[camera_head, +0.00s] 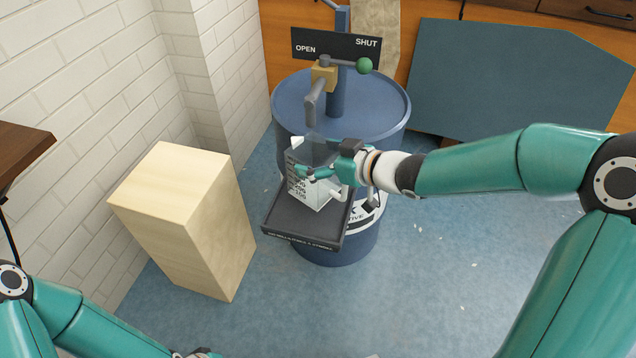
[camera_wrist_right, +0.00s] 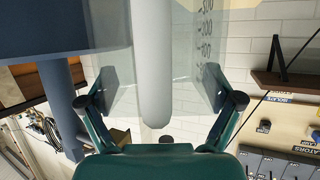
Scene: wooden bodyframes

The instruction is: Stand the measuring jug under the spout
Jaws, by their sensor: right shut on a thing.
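The clear measuring jug (camera_head: 299,190) with dark scale marks is over the black drip tray (camera_head: 290,229), upright or nearly so. I cannot tell whether its base touches the tray. Its top is just below the grey spout (camera_head: 313,103) of the blue drum (camera_head: 391,108). My right gripper (camera_head: 318,172) is shut on the jug from the right side. In the right wrist view, the clear jug wall (camera_wrist_right: 185,75) and a pale upright bar (camera_wrist_right: 155,70) are between the fingers (camera_wrist_right: 160,92).
The lever with a green knob (camera_head: 364,65) points toward SHUT on the sign (camera_head: 351,46). A pale wooden block (camera_head: 185,225) stands left of the drum. A white brick wall (camera_head: 90,90) is at the left.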

